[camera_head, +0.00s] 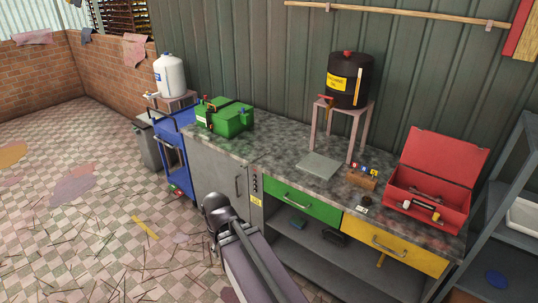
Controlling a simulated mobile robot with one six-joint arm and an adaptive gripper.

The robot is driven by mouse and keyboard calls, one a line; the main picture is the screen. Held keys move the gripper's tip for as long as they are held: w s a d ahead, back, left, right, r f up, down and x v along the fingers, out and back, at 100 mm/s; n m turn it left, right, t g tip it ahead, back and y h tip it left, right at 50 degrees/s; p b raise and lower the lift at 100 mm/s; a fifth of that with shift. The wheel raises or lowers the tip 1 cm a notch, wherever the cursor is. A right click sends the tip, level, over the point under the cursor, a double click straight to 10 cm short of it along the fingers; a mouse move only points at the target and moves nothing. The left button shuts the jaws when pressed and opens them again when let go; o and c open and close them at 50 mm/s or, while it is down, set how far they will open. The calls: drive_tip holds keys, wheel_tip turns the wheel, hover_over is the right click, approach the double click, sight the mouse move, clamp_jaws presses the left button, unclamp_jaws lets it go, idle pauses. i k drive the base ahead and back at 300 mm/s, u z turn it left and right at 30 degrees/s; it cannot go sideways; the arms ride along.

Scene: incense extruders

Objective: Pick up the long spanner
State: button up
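An open red toolbox (428,218) stands on the right end of the mottled grey worktop (270,157), its lid raised at the back. A grey metal tool (426,195) lies inside it. It may be a spanner, but it is too small to tell its kind or length. A small white and red item (420,205) sits at the box's front. No other spanner can be made out. My arm reaches up from the bottom centre, in front of the bench. My gripper cannot be made out.
A black drum (341,85) stands on a pinkish stand behind the worktop's middle. A green box (233,122) sits at the left end. A small wooden block rack (361,180) is left of the toolbox. Grey shelving (490,215) stands at the right. Floor at left is mostly open, with scattered sticks.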

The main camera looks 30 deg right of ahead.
sight(245, 165)
drive_tip(key=z, duration=0.5)
drive_tip(key=i, duration=0.6)
drive_tip(key=z, duration=0.75)
drive_tip(key=i, duration=0.55)
drive_tip(key=z, duration=0.25)
